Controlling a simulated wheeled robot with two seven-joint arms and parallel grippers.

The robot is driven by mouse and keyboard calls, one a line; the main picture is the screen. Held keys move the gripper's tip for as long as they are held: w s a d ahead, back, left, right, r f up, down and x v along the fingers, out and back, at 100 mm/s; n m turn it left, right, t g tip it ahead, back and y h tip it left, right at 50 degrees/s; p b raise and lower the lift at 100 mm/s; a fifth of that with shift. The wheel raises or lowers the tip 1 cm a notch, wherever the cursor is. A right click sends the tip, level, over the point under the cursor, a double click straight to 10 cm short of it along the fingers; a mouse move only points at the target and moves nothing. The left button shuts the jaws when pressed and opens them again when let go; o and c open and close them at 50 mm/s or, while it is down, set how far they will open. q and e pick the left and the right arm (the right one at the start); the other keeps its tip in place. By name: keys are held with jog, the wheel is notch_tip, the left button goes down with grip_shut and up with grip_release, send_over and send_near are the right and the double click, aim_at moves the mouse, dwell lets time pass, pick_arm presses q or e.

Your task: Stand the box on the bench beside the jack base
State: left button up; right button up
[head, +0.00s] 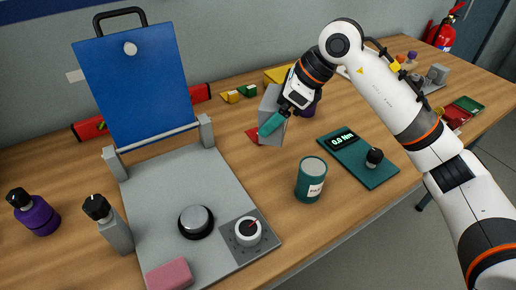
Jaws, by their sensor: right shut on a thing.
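A grey box (268,101) is near the middle of the bench, toward the back. The box looks roughly upright with a slight lean. I cannot tell whether its bottom touches the bench. A grey base plate (180,185) with a raised blue panel (135,85) stands to its left; I cannot tell for sure which thing is the jack base. My left gripper is not in view.
A teal can (311,180) stands in front of the box. A teal gauge (360,160) with a black knob lies to the right. Purple bottle (34,213) at far left. Bare wood lies between base plate and can.

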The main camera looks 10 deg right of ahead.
aim_at(286, 125)
jog(key=f, duration=0.1)
jog(key=d+f, duration=0.1)
jog(key=f, duration=0.2)
jog(key=shift+s+d+f, duration=0.2)
jog(key=shift+s+f, duration=0.05)
jog(key=shift+s, duration=0.05)
jog(key=shift+f, duration=0.25)
jog(key=shift+w+a+f, duration=0.1)
jog(key=shift+a+f, duration=0.05)
jog(key=shift+f, duration=0.2)
notch_tip(286, 125, down, 2)
jog(key=shift+a+f+p, duration=0.15)
jog(key=shift+p, duration=0.25)
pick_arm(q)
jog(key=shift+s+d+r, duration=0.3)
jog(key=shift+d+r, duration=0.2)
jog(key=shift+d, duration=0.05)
pick_arm(e)
jog(key=shift+f, duration=0.4)
jog(key=o, duration=0.8)
